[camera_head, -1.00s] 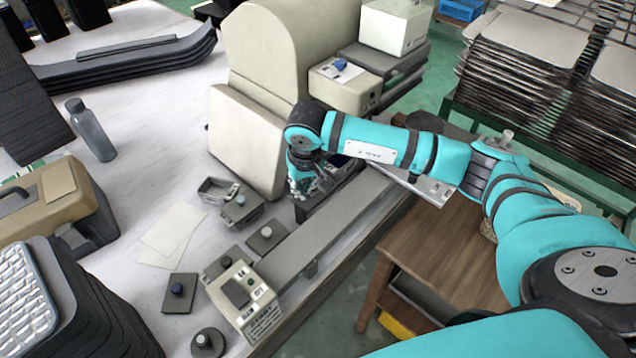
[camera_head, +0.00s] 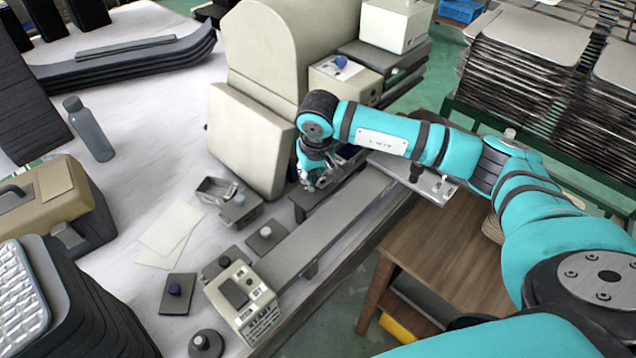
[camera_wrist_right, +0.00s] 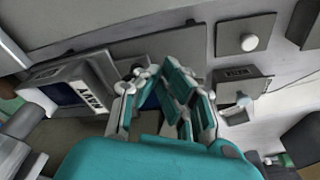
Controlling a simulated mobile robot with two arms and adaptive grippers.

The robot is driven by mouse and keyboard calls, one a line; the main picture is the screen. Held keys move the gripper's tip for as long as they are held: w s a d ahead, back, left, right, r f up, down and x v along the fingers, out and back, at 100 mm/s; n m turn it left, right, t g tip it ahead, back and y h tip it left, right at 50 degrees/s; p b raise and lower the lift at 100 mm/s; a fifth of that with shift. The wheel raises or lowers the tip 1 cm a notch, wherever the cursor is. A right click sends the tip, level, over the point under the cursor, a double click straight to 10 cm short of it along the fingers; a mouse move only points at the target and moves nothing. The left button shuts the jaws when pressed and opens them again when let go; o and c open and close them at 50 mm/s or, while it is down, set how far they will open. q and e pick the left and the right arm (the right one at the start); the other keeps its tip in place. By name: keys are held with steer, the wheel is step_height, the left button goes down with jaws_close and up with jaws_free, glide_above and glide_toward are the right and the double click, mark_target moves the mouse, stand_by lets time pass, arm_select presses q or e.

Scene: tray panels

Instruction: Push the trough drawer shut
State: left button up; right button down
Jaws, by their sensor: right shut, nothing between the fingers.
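My right gripper (camera_head: 312,181) is in the middle of the head view, pointing down, shut and empty. It is just over the far left end of a dark grey, low drawer-like box (camera_head: 327,199), beside the long grey trough (camera_head: 325,228). My gripper and wrist hide part of this box, so I cannot tell how far it stands out or whether I touch it. In the right wrist view my gripper (camera_wrist_right: 168,74) shows its teal fingers together, with a bit of blue behind them. My left gripper is not in view.
A cream machine (camera_head: 247,142) stands close behind my gripper. A cream control box (camera_head: 241,297) is at the trough's near end. Small dark plates with knobs (camera_head: 266,236) lie to the left. A wooden table (camera_head: 440,255) is at the right.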

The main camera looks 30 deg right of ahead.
steer(key=shift+w+d, duration=0.2)
steer(key=shift+d, duration=0.3)
steer(key=shift+s+a+b, duration=0.2)
steer(key=shift+a+b, duration=0.1)
steer(key=shift+a, duration=0.3)
step_height(320, 180, up, 7)
steer(key=p, duration=0.3)
stand_by(0.4)
